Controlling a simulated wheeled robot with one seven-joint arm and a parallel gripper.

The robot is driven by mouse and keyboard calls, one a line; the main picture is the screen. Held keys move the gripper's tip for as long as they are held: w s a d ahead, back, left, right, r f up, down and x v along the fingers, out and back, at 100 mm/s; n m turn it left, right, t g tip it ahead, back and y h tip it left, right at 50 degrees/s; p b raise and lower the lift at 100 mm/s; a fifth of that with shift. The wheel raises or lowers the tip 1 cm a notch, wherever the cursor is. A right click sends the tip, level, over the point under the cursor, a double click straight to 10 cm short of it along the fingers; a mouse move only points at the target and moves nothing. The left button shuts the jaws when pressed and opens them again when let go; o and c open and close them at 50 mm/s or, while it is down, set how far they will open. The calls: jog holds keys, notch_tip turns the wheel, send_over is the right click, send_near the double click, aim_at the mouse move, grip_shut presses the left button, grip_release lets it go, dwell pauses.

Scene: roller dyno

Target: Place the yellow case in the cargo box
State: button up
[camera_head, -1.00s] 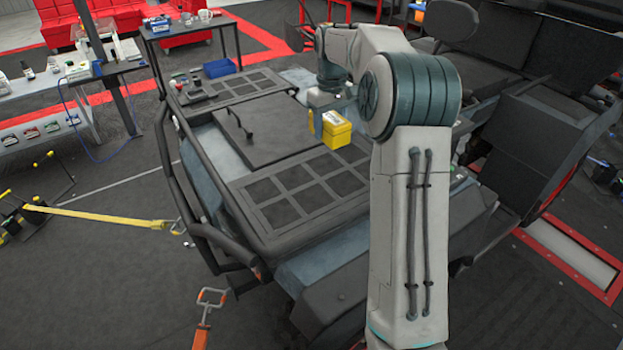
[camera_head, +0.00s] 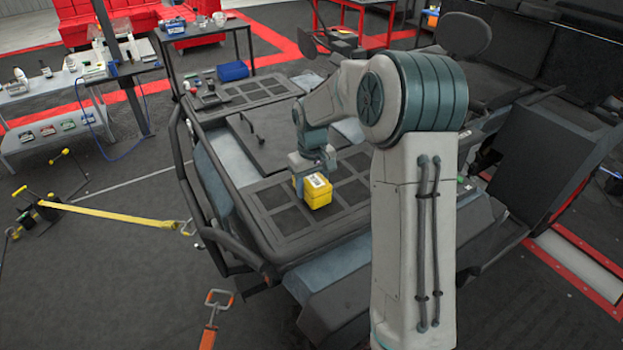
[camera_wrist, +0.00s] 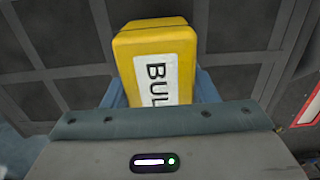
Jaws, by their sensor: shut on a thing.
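The yellow case (camera_head: 316,193) has a white label and hangs below my gripper (camera_head: 312,176), over the near grid panel of the vehicle's rear deck. In the wrist view the yellow case (camera_wrist: 158,45) shows its label with "BUL" readable, and blue finger parts flank it. My gripper is shut on it. Whether the case touches the panel is hard to tell. A flat dark panel with a black handle (camera_head: 248,130) lies in the middle of the deck, left of my gripper; it may be the cargo box lid and looks closed. No open box interior is visible.
Black tube rails (camera_head: 190,190) edge the deck's left side. A yellow strap (camera_head: 110,213) runs to a hook at left. Seats and dark panels (camera_head: 540,150) stand at right.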

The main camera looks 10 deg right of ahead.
jog(key=shift+f, duration=0.15)
jog(key=o, duration=1.1)
